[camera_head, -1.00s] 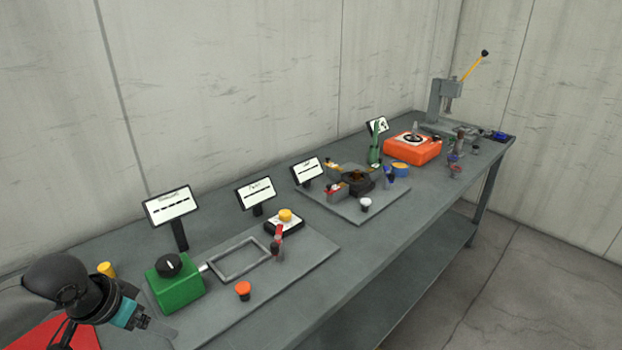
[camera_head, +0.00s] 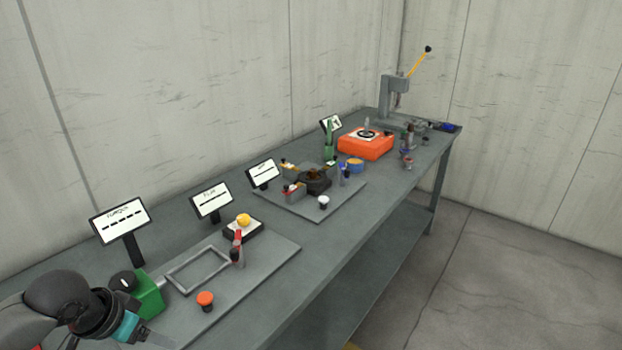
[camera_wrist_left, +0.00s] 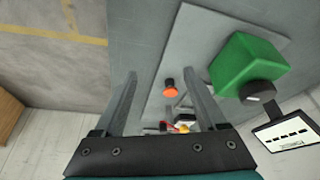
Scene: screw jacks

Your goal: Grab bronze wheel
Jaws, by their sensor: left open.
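A small bronze-brown round part (camera_head: 316,174), which may be the bronze wheel, sits in a dark block on the middle grey board (camera_head: 345,196). It is too small to make out clearly. My left gripper (camera_head: 152,338) is at the near left, beside the green box (camera_head: 150,296) and far from the bronze part. In the left wrist view its two fingers (camera_wrist_left: 160,76) are spread apart with nothing gripped. The orange button (camera_wrist_left: 169,88) and the green box (camera_wrist_left: 250,66) show beyond them. My right gripper is in neither view.
The near board (camera_head: 270,258) carries an orange button (camera_head: 205,299), a metal frame (camera_head: 195,270) and a red-handled part (camera_head: 237,246). Small signs (camera_head: 211,201) line the back. An orange box (camera_head: 366,145) and a lever press (camera_head: 394,103) stand farther along. Bare bench lies before the middle board.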

